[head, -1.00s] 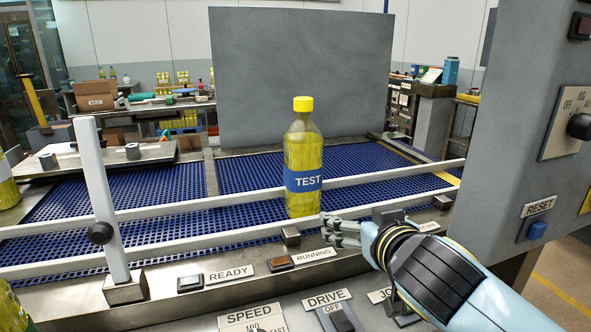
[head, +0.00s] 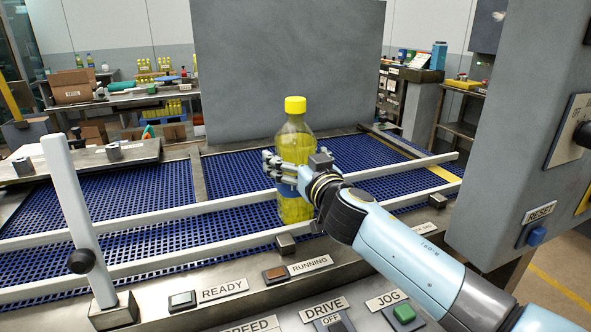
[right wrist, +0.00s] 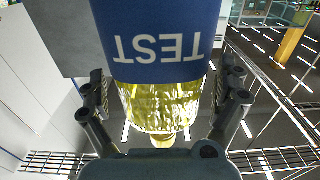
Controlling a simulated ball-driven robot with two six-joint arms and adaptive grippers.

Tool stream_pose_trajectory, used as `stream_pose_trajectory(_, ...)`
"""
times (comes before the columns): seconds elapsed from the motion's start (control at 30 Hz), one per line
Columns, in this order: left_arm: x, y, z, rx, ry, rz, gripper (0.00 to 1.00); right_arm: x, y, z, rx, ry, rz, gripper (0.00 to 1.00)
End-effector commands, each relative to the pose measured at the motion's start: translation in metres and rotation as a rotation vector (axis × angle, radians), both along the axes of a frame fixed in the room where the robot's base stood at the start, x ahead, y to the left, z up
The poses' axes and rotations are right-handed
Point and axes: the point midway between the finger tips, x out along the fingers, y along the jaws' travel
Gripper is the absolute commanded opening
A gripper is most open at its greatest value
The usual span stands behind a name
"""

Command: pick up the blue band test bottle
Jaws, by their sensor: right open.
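In the right wrist view, the blue band (right wrist: 158,30) with TEST upside down lies between the two spread fingers (right wrist: 160,98). The fingers are open, one on each side of the bottle, with gaps showing beside it. My left gripper is out of view.
Two white rails (head: 200,209) run along the belt's front, with a white post (head: 75,215) at the left. A grey panel (head: 290,65) stands behind the belt. A grey control cabinet (head: 500,170) stands at the right. Buttons, including JOG (head: 404,314), line the front.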

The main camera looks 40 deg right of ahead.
Motion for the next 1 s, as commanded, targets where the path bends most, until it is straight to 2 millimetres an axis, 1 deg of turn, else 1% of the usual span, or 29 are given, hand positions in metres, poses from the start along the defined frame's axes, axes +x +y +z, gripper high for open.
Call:
stream_pose_trajectory(0.03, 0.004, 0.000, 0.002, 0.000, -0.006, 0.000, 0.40, 0.006, -0.001, 0.001, 0.001, 0.000, -0.001, 1.00)
stream_pose_trajectory(0.1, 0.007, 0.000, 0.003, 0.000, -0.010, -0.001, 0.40, 0.010, -0.002, 0.000, 0.002, 0.001, -0.001, 1.00)
stream_pose_trajectory(0.33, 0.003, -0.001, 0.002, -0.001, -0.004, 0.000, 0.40, 0.011, -0.002, -0.001, 0.001, 0.001, -0.001, 1.00)
stream_pose_trajectory(0.53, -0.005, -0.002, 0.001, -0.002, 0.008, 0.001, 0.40, 0.010, -0.002, -0.001, 0.002, 0.001, -0.001, 0.74)
stream_pose_trajectory(0.9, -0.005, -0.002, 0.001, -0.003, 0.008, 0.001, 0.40, 0.010, -0.002, -0.001, 0.001, 0.001, -0.001, 0.25)
stream_pose_trajectory(0.97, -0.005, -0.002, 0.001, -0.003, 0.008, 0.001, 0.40, 0.010, -0.002, -0.001, 0.001, 0.001, -0.001, 0.19)
stream_pose_trajectory(1.0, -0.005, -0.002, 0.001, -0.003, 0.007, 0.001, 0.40, 0.010, -0.002, -0.001, 0.001, 0.002, -0.001, 0.19)
